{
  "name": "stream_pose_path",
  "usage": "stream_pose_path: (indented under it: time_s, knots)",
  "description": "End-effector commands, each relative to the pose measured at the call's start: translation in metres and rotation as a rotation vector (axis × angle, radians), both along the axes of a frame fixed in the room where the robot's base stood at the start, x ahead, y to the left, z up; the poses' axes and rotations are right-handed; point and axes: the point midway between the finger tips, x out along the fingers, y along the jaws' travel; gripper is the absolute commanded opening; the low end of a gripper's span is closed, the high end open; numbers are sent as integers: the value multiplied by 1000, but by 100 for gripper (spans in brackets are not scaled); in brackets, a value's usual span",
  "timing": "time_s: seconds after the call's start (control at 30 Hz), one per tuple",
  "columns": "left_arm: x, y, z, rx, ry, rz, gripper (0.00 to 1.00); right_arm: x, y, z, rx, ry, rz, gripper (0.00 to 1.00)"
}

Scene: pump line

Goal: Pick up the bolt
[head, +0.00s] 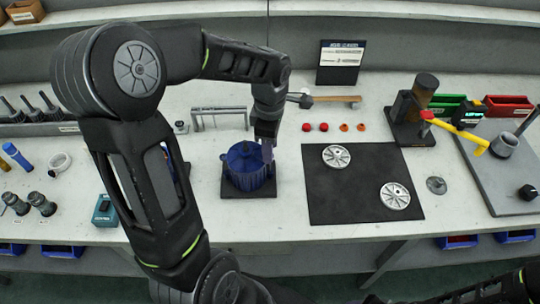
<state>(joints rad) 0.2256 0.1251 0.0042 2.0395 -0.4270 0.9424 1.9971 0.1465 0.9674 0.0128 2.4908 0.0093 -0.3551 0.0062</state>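My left gripper (267,150) points down at the right side of a blue ribbed pump housing (243,168), which stands on a dark square pad (248,192). The fingertips are small and partly merge with the housing, so I cannot tell whether they are open or shut, or whether they touch it. I cannot make out a bolt; one may be hidden by the gripper or my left arm. My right gripper is not in view; only part of my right arm shows at the lower right.
A black mat (365,205) with two silver discs lies right of the housing. Behind it are red and orange caps (323,127) and a hammer (335,99). A metal rack (219,111) stands behind left. A yellow-handled tool (460,133) is at the right.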

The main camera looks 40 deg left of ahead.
Motion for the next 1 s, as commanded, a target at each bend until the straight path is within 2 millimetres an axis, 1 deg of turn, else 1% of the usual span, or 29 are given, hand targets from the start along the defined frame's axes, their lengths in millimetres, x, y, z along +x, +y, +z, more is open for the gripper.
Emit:
stream_pose_path:
  time_s: [0.17, 0.2, 0.6, 0.67, 1.0]
  knots:
    - [0, 0, 0, 0, 0, 0, 38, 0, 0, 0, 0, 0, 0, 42]
    - [0, 0, 0, 0, 0, 0, 37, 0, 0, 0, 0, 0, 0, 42]
    - [0, 0, 0, 0, 0, 0, 4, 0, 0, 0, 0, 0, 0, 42]
    - [0, 0, 0, 0, 0, 0, 0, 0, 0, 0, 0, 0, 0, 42]
    - [0, 0, 1, 0, 0, 0, 0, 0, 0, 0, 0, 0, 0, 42]
